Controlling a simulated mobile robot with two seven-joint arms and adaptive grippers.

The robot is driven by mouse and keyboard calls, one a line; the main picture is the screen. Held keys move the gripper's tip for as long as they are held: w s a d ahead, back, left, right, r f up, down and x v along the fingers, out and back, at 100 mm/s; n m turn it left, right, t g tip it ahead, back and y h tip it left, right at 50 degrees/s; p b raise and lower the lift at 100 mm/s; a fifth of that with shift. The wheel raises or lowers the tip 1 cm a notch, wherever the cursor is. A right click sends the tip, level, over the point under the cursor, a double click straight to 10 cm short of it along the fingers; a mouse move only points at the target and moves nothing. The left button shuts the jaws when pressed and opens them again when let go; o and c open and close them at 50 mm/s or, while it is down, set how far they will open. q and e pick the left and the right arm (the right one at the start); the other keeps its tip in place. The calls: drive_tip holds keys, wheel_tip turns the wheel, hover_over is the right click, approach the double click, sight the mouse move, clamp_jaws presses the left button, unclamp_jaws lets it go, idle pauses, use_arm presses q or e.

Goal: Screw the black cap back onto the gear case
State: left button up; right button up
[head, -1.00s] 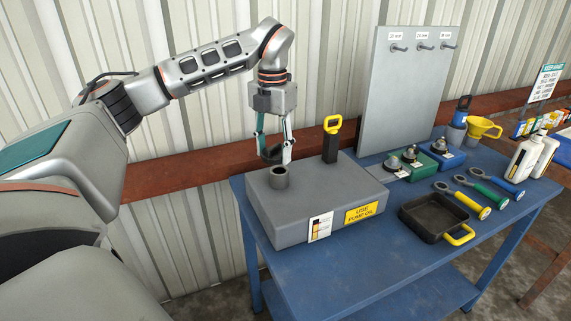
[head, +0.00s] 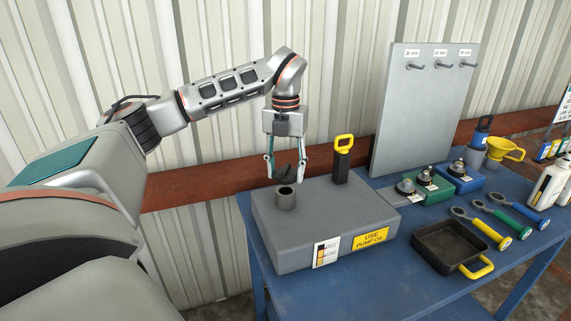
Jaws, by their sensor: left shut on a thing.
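The gear case (head: 318,236) is a grey box on the blue table, with a short round open neck (head: 285,198) on top near its left end. My left gripper (head: 287,173) points down, just above and behind the neck in the picture. It is shut on the black cap (head: 287,171), which shows dark between the fingertips. The cap looks apart from the neck; the exact height gap is hard to tell. My right gripper is out of view.
A yellow-handled dipstick (head: 343,160) stands up from the case, right of my gripper. A grey peg board (head: 425,105) stands behind. A black tray (head: 450,247), three wrenches (head: 502,222) and capped blocks (head: 436,184) occupy the table's right part.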

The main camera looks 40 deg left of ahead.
use_arm(q)
drive_tip(key=shift+f+b, duration=0.3)
drive_tip(key=shift+f, duration=1.45)
idle(0.7)
idle(0.5)
drive_tip(key=shift+r+m+p, duration=0.1)
drive_tip(key=shift+m+p, duration=0.35)
drive_tip(key=shift+m, duration=0.35)
drive_tip(key=m, duration=0.6)
drive_tip(key=shift+m, duration=0.4)
drive_tip(key=m, duration=0.4)
drive_tip(key=shift+w+m, duration=0.1)
drive_tip(key=shift+m, duration=2.1)
drive_tip(key=o, duration=1.1)
drive_tip(key=c, duration=0.8)
